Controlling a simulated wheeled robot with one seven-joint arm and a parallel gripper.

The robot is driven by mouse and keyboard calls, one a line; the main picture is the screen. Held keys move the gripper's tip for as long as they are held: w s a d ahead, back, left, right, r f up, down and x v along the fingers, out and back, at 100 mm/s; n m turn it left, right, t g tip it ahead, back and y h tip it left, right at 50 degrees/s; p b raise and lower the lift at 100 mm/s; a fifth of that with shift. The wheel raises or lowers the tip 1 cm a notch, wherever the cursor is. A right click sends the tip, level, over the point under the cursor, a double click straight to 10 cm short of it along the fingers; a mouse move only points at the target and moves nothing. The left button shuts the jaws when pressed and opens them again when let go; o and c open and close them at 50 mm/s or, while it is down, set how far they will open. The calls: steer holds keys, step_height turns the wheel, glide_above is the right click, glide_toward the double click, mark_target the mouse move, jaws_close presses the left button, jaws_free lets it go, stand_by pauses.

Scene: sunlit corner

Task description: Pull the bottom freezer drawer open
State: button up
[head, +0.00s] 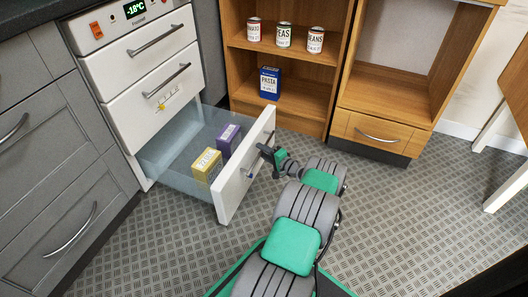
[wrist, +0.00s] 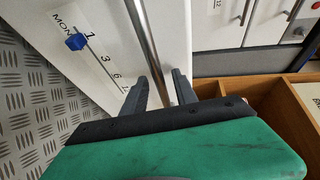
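The bottom freezer drawer (head: 242,172) is out from the white freezer (head: 126,50) at the left in the head view, with its clear side wall and inside showing. A yellow box (head: 207,166) and a purple box (head: 228,140) stand in it. My gripper (head: 268,158) is at the outer face of the drawer front. In the wrist view, the metal handle bar (wrist: 151,42) passes between the two dark fingers of my gripper (wrist: 160,88). Whether both fingers press on the bar is unclear. The head view mostly hides the fingers.
The two upper freezer drawers (head: 148,92) are closed. A wooden shelf (head: 280,60) with several cans and a blue pasta box (head: 269,83) stands behind, beside a wooden cabinet (head: 385,95). Patterned floor (head: 400,215) is free at right.

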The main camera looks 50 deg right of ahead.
steer(key=s+r+p, duration=0.1)
steer(key=s+p, duration=0.2)
steer(key=s, duration=0.4)
steer(key=shift+s+a+r, duration=0.2)
steer(key=shift+s+a, duration=0.1)
steer(key=shift+s, duration=0.05)
